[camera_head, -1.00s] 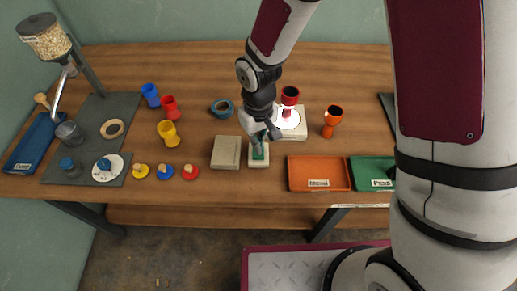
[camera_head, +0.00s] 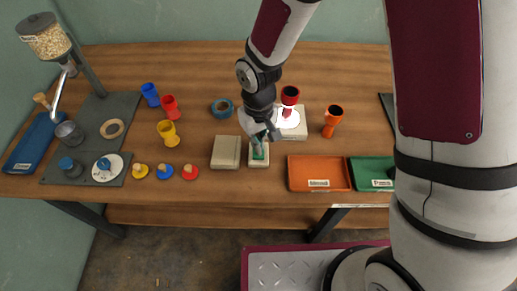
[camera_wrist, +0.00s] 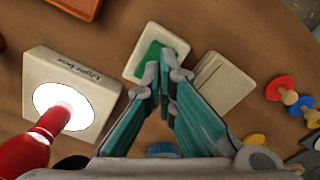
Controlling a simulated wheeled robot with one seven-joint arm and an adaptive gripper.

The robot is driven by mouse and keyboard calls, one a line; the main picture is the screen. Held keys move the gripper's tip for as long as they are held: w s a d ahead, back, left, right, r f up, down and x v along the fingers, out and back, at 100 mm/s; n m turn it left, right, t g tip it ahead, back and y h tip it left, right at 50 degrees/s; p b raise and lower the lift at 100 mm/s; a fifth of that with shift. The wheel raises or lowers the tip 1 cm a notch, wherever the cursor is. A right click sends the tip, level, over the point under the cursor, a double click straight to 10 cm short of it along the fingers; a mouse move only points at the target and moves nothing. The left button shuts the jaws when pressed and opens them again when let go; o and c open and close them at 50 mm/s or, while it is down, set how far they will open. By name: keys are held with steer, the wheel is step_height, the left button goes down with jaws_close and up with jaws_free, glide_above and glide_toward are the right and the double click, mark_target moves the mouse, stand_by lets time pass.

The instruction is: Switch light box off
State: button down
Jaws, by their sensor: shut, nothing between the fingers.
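The light box (camera_head: 300,133) is a cream block with a glowing white disc on top, labelled "Light box" in the wrist view (camera_wrist: 88,62). A red goblet drum (camera_head: 290,96) stands on the disc. In front of it sits a small cream switch box (camera_head: 258,164) with a green button, also seen in the wrist view (camera_wrist: 157,31). My gripper (camera_head: 259,152) is shut and empty, pointing down over the green button. Its fingertips (camera_wrist: 168,62) hide part of the button in the wrist view; I cannot tell whether they touch it.
A plain cream block (camera_head: 225,152) stands close left of the switch. An orange tray (camera_head: 319,174) and a green tray (camera_head: 372,172) lie to the right. An orange goblet (camera_head: 332,120) stands behind them. A blue tape ring (camera_head: 221,108) lies behind the block.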

steer(key=shift+f+b, duration=0.85)
steer(key=shift+f, duration=0.7)
stand_by(1.3)
steer(key=shift+r+p, duration=1.7)
steer(key=shift+r, duration=1.05)
steer(key=shift+r+p, duration=0.4)
steer(key=shift+r, duration=0.35)
